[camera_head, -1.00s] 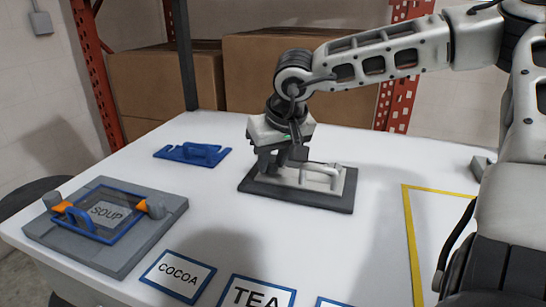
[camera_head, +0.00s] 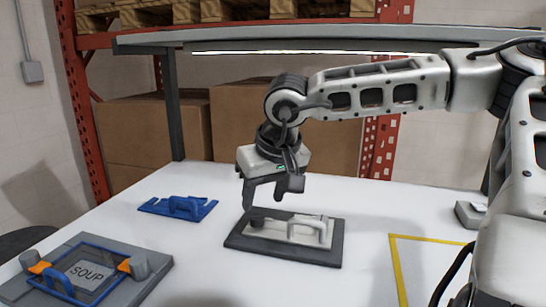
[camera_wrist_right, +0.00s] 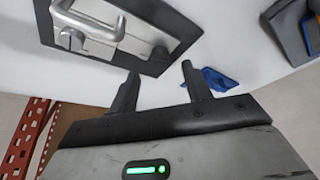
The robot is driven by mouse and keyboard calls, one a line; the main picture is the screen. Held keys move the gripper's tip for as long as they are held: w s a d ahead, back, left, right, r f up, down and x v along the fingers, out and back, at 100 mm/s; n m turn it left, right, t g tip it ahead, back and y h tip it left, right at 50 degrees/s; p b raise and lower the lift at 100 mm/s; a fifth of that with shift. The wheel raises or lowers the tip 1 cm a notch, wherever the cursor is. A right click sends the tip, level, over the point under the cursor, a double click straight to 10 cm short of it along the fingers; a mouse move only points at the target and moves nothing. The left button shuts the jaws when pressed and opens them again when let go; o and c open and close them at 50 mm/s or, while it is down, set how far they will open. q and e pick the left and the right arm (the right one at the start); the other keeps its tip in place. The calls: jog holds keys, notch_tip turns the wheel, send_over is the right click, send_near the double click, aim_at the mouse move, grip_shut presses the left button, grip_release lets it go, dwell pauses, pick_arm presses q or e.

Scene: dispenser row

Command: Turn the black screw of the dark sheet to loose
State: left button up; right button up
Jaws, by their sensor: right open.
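The dark sheet (camera_head: 335,252) lies flat on the white table and carries a light plate (camera_head: 281,232) with a pale handle (camera_head: 307,230). The black screw (camera_head: 257,218) stands at the plate's left end, and it also shows in the right wrist view (camera_wrist_right: 158,52). A silver screw (camera_wrist_right: 71,39) sits near the handle's other end. My right gripper (camera_head: 270,196) is open and empty just above the black screw's end, apart from it. In the wrist view its fingers (camera_wrist_right: 160,73) are spread below the screw. How far the screw is turned cannot be told. My left gripper is out of view.
A blue handled piece (camera_head: 178,208) lies left of the sheet. A grey plate with a blue frame labelled SOUP (camera_head: 87,272) lies at the front left. A yellow outline (camera_head: 399,270) marks the table at right. A grey block (camera_head: 470,214) stands at the right edge.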

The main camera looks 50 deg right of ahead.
jog(key=v, duration=1)
jog(key=shift+p, duration=0.45)
jog(key=shift+a+f, duration=0.1)
jog(key=shift+f, duration=0.05)
